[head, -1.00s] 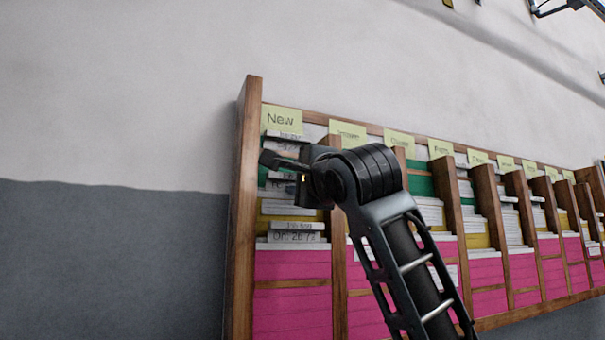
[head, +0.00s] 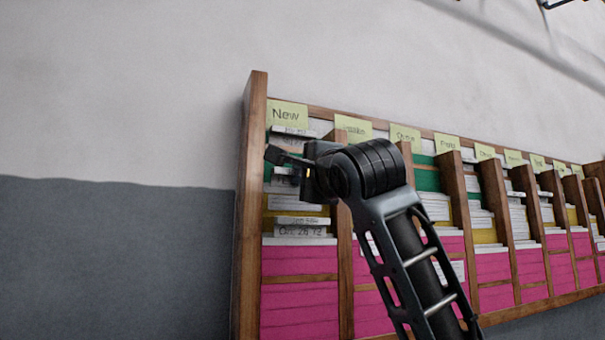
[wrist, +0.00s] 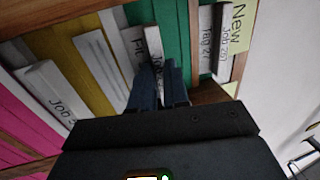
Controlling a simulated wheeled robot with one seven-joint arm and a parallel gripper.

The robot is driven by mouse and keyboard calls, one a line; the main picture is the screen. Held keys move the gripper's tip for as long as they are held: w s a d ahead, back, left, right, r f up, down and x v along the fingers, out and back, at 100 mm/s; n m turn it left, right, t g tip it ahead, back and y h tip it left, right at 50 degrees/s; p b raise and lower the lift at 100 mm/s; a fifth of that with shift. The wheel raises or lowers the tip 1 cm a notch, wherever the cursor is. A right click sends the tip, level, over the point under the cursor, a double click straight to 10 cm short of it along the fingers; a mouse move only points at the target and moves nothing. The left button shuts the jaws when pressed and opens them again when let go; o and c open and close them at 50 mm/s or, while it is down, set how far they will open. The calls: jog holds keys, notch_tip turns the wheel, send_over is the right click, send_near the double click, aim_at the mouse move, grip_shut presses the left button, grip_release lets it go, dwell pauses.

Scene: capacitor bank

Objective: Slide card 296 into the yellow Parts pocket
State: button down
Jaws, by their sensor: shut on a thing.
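My gripper (head: 287,160) is at the upper part of the New column. It is shut on a white card (wrist: 154,66), which shows between the fingers in the wrist view; its number is mostly hidden, so I cannot confirm it is 296. The held card is beside the green pocket cards (wrist: 173,30) of that column. The fourth header label (head: 446,145) may read Parts, but it is too small to be sure.
The rack has wooden dividers (head: 251,200) standing proud between columns. The New column also holds a card marked Job (wrist: 48,90), a yellow pocket (wrist: 72,55) and pink pockets (head: 298,295). A Job 201 card (wrist: 220,42) is near the New label (wrist: 240,30). Bare wall is at left.

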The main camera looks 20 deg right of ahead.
jog(key=shift+a+r+b, duration=0.15)
jog(key=shift+r+b, duration=0.25)
jog(key=shift+r, duration=0.7)
jog(key=shift+r+p, duration=0.85)
jog(key=shift+r, duration=0.85)
jog(key=r+v, duration=0.2)
jog(key=v, duration=0.9)
jog(key=shift+s+r, duration=0.5)
jog(key=shift+s, duration=0.1)
jog(key=shift+d+b, duration=0.2)
jog(key=shift+b, duration=0.1)
